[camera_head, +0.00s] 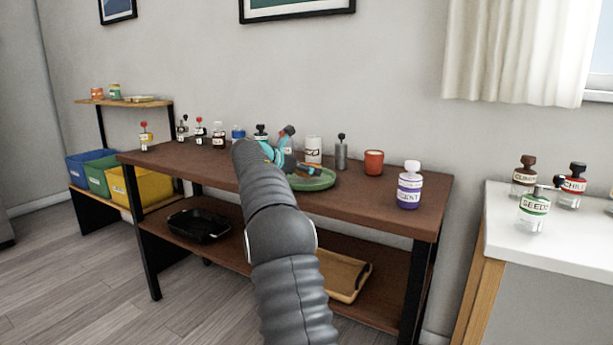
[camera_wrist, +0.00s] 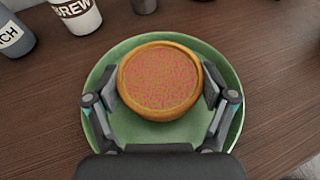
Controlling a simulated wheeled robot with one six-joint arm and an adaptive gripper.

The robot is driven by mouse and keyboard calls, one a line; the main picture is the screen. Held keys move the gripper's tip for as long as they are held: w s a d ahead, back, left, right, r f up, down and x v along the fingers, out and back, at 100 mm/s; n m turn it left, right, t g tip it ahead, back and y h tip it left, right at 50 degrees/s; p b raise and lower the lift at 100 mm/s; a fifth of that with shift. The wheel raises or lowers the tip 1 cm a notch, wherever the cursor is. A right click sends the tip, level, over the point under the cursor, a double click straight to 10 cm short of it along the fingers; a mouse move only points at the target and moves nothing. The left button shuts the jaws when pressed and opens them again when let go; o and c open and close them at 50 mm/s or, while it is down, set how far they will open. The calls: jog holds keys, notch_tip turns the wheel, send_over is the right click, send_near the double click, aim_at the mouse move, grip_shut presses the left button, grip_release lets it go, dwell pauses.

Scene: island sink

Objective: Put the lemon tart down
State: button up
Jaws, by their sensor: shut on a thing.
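The lemon tart (camera_wrist: 158,78) is a round tan crust with a speckled pink and yellow-green top. In the wrist view it is between the two pads of my gripper (camera_wrist: 160,88), which is shut on its sides. The tart is over the green plate (camera_wrist: 103,128); I cannot tell whether it touches the plate. In the head view my gripper (camera_head: 297,165) is over the same green plate (camera_head: 322,182) on the brown table (camera_head: 400,195). My arm hides part of the plate there, and the tart is hardly visible.
A white cup (camera_head: 313,148), a grey bottle (camera_head: 341,152) and an orange cup (camera_head: 373,162) stand behind the plate. A purple-and-white jar (camera_head: 409,186) stands to the right. Several bottles stand at the table's left. Some tabletop right of the plate is clear.

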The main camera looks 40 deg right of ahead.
jog(key=shift+f, duration=0.65)
jog(key=shift+f, duration=0.2)
jog(key=o, duration=1)
jog(key=shift+o, duration=0.2)
jog(key=shift+r, duration=0.2)
jog(key=v, duration=1.2)
jog(key=shift+a, duration=0.15)
